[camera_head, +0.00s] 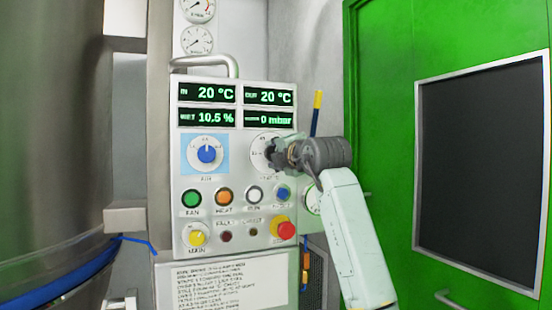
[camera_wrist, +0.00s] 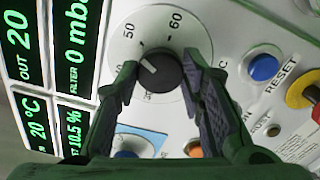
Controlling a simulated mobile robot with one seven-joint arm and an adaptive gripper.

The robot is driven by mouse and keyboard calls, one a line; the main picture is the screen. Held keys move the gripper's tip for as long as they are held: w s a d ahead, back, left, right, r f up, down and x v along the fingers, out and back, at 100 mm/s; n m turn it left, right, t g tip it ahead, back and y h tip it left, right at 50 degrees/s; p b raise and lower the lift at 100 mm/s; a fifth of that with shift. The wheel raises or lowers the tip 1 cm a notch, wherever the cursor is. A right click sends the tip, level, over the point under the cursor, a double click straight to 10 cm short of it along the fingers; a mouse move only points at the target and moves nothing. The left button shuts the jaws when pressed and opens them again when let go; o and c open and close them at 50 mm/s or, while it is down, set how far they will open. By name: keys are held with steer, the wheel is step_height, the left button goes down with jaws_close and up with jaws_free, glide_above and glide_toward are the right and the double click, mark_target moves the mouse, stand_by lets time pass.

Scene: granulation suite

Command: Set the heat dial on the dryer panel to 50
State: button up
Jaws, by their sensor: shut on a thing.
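The dryer panel (camera_head: 228,165) stands upright in the middle of the head view. My gripper (camera_head: 276,153) is at the round white dial plate (camera_head: 258,145) on its right side and hides most of it. In the wrist view, my gripper (camera_wrist: 160,85) has its two fingers on either side of the dark heat dial knob (camera_wrist: 162,72), shut on it. The dial plate (camera_wrist: 150,25) shows 50 and 60; a number at the left is partly hidden by a finger. The knob's white line points left and slightly up in that picture, below the 50 mark.
A blue air dial (camera_head: 206,154) is left of my gripper. Below are green, orange, white and blue buttons, a yellow main knob (camera_head: 196,237) and a red stop button (camera_head: 286,230). Displays above read 20 °C, 20 °C, 10.5 % and 0 mbar. A green door (camera_head: 385,120) is at right.

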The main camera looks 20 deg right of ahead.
steer(key=shift+m, duration=0.4)
steer(key=o, duration=1.1)
steer(key=shift+o, duration=0.2)
steer(key=s, duration=1.2)
steer(key=shift+d, duration=0.2)
